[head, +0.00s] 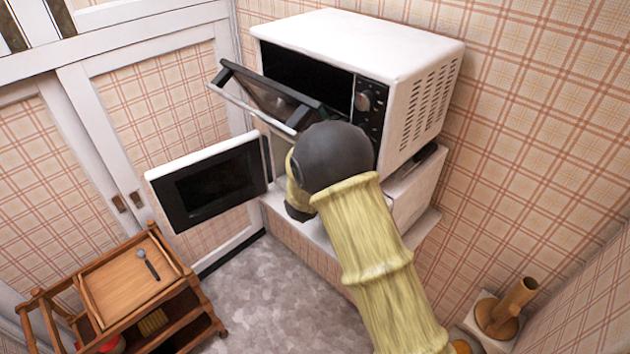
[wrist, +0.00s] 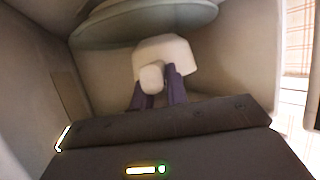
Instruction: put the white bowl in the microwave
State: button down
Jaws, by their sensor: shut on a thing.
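The white microwave (head: 415,190) is the lower of two stacked appliances, its door (head: 212,183) swung open to the left in the head view. My arm reaches into its front and hides the gripper and bowl there. In the wrist view my gripper (wrist: 163,65), with purple fingers and pale tips, is inside a shaded light-walled cavity. The fingertips meet the near edge of a round grey-looking dish (wrist: 105,30), which seems to be the white bowl in shadow. It is cut off by the top edge of the picture, and its contact with the floor cannot be told.
A larger white oven (head: 425,90) sits on top, its dark door (head: 265,97) hanging partly open just above my arm. A wooden cart (head: 115,290) with a dark spoon (head: 148,265) stands at lower left. A brown cylinder (head: 520,290) is at lower right. Grey floor is clear between.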

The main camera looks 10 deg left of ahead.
jog(key=shift+w+d, duration=1)
jog(key=shift+w, duration=0.25)
jog(key=shift+w+f+b, duration=0.15)
jog(key=shift+f+b, duration=0.15)
jog(key=shift+b, duration=0.15)
jog(key=shift+f, duration=0.35)
jog(key=shift+f+b, duration=0.35)
jog(key=shift+b, duration=0.15)
jog(key=c, duration=1.3)
grip_release()
jog(key=b+v, duration=0.4)
jog(key=v, duration=1.3)
jog(key=shift+s, duration=0.25)
